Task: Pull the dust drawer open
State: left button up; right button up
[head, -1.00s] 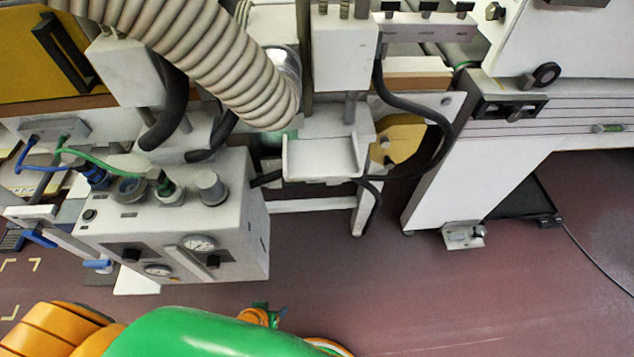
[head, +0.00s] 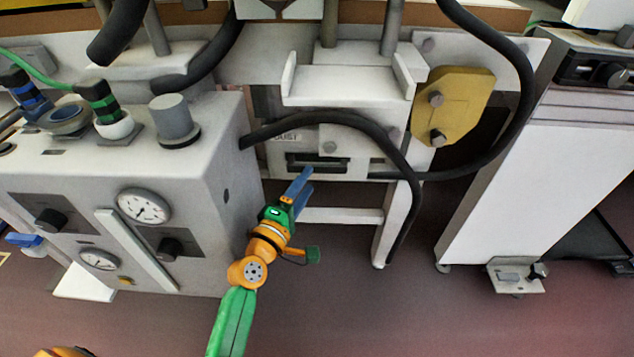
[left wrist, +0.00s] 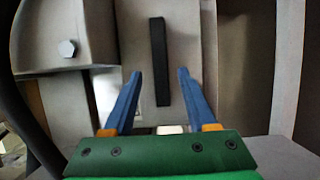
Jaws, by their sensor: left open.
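The dust drawer's pale front (head: 350,145), with a DUST label at its left, sits low under a white tray-like ledge. Its dark handle (head: 316,163) is a horizontal bar in the head view. In the left wrist view the handle (left wrist: 159,62) is a black bar standing upright in the picture, on a pale panel. My left gripper (head: 303,180) has blue fingers and is just in front of and below the handle. In the left wrist view its open fingers (left wrist: 160,76) lie either side of the bar, with gaps. Contact cannot be told. My right gripper is out of view.
A black hose (head: 404,165) arches across the drawer front and hangs down at its right. A grey control box (head: 222,180) with gauges stands close left of my left arm. A yellow plate (head: 455,100) is at right. The floor in front is clear.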

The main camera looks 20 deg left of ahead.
aim_at(316, 170)
pick_arm(q)
jog(key=w, duration=0.4)
jog(key=w+b, duration=0.1)
jog(key=w, duration=0.1)
jog(key=shift+d, duration=0.4)
grip_shut()
dwell(0.9)
